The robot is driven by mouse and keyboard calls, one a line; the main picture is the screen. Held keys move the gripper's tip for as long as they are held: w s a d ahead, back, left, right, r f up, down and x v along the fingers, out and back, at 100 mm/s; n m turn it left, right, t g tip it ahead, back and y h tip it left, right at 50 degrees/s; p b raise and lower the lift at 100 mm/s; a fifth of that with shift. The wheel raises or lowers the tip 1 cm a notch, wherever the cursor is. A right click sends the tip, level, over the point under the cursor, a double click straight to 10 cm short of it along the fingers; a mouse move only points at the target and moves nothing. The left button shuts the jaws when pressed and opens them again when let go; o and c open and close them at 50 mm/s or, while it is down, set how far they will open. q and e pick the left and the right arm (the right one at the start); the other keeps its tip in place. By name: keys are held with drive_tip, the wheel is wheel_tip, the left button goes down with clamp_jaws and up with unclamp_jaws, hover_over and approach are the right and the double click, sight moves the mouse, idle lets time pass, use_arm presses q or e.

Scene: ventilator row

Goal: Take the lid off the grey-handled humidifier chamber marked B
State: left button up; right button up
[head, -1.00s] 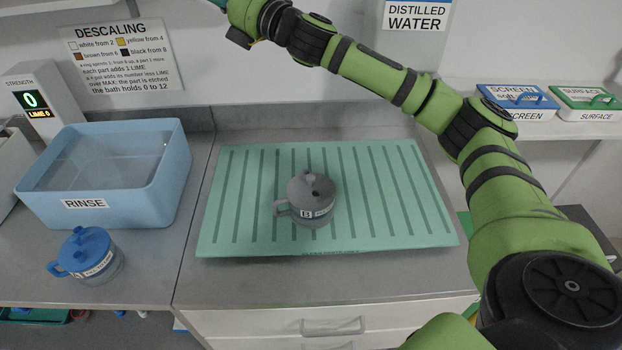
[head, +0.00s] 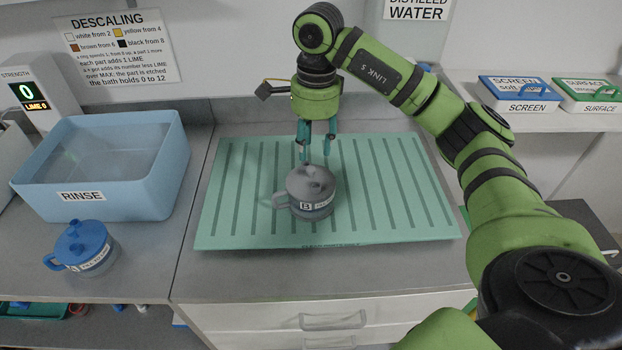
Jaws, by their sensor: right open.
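The grey humidifier chamber marked B (head: 317,211) stands upright on the green ribbed mat (head: 405,215), its handle pointing left. Its grey lid (head: 311,184) with a knob is on it. My right gripper (head: 317,155) points down with its teal fingers apart, just above and behind the lid knob. It is open, and I see nothing between the fingers. The fingertips overlap the top of the lid in the picture, and I cannot tell whether they touch the knob. My left gripper is not in view.
A blue-lidded chamber (head: 82,248) stands on the counter at the left, in front of the blue rinse tub (head: 130,195). A strength display (head: 35,92) stands behind it. Screen (head: 517,95) and surface (head: 594,97) boxes sit on the right shelf. The mat around chamber B is clear.

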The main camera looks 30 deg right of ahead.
sight(310, 168)
drive_tip(key=shift+s+d+f+p, duration=0.15)
drive_tip(key=shift+d+f+p, duration=0.25)
drive_tip(key=shift+f, duration=0.15)
drive_tip(key=f+p, duration=0.2)
drive_tip(key=f, duration=0.1)
drive_tip(key=w+f+p, duration=0.1)
drive_tip(key=f, duration=0.1)
drive_tip(key=shift+a+f, duration=0.2)
drive_tip(key=shift+a, duration=0.2)
drive_tip(key=shift+f, duration=0.35)
clamp_jaws()
